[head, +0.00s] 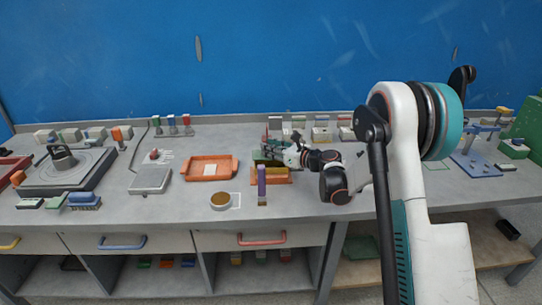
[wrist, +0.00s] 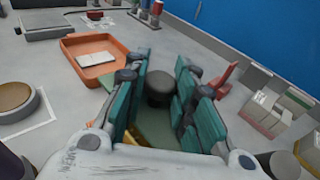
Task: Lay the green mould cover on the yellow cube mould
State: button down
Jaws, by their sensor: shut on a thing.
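My gripper (wrist: 160,100) has its teal fingers on either side of a dark round knob (wrist: 160,86). In the head view my gripper (head: 272,153) is over an orange and yellow block-like thing (head: 284,178) near the middle of the bench. A yellow edge (wrist: 134,138), likely the yellow cube mould, shows below the fingers in the wrist view. Whether the cover touches it is hidden by my gripper.
A purple upright thing (head: 262,182) stands in front of my gripper. An orange tray (head: 184,174) with a white card lies to the left, and a round tan-topped dish (head: 220,201) is front left. Several small blocks (head: 321,134) line the back. Clear bench lies between tray and dish.

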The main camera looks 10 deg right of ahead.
jog(key=shift+f, duration=1.1)
jog(key=shift+f+b, duration=0.4)
jog(key=shift+b, duration=0.15)
jog(key=shift+f, duration=0.25)
jog(key=c, duration=1.3)
grip_release()
jog(key=shift+c, duration=0.2)
jog(key=shift+r, duration=0.1)
jog(key=shift+r, duration=0.3)
jog(key=p+v, duration=0.3)
jog(key=v, duration=0.9)
jog(key=shift+r, duration=0.2)
